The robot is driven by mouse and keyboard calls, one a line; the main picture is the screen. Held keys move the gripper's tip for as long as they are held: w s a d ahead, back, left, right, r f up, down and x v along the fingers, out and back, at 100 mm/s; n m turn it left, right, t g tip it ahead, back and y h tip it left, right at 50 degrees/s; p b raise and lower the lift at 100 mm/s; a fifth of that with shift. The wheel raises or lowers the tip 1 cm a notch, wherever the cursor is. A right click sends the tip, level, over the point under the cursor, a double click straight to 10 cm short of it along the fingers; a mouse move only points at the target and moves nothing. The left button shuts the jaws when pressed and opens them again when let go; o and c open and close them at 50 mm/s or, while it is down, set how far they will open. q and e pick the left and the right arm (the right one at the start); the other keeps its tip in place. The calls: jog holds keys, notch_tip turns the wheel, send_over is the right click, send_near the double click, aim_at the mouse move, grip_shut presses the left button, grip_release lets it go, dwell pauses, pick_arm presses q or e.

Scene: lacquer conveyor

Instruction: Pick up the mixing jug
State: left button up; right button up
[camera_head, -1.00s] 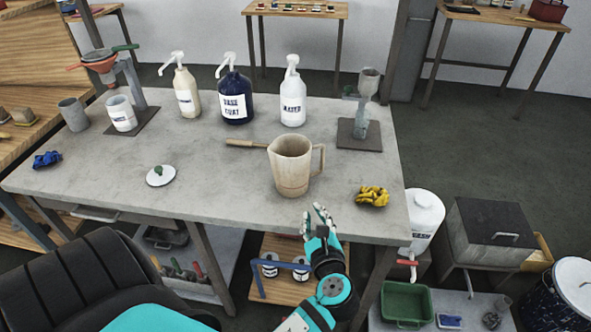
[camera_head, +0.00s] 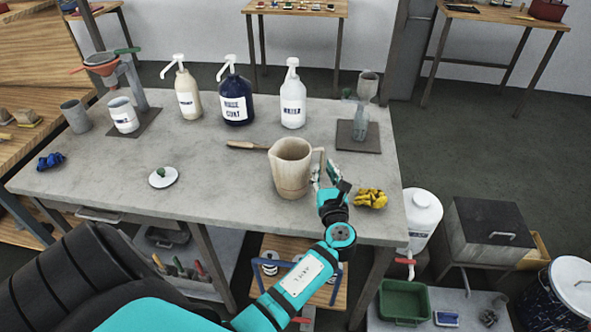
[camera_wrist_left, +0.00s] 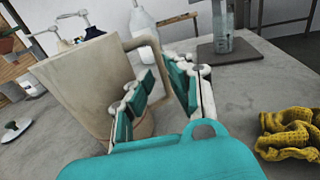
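The mixing jug (camera_head: 291,168) is a beige, stained pitcher standing upright near the front edge of the grey table, with its handle on the right. My left gripper (camera_head: 322,176) is at the handle side of the jug. In the left wrist view the jug (camera_wrist_left: 90,80) fills the left, and the left gripper (camera_wrist_left: 160,85) has its teal-padded fingers spread apart at the handle (camera_wrist_left: 148,42). The lower handle is hidden behind the fingers, and I cannot tell whether they touch it. My right gripper is not in view.
A crumpled yellow cloth (camera_head: 371,198) lies just right of the gripper. A wooden-handled tool (camera_head: 246,145) lies behind the jug. The blue pump bottle (camera_head: 236,96) and white pump bottle (camera_head: 292,100) stand farther back. A white lid (camera_head: 163,178) lies at left, with bare tabletop between.

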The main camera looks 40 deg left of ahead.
aim_at(323, 158)
pick_arm(q)
jog(key=x, duration=0.1)
jog(key=p+x, duration=0.1)
jog(key=x, duration=0.3)
jog(key=shift+r, duration=0.4)
jog(key=shift+w+a+f, duration=0.1)
jog(key=shift+w+a, duration=0.05)
jog(key=shift+w, duration=0.05)
grip_shut()
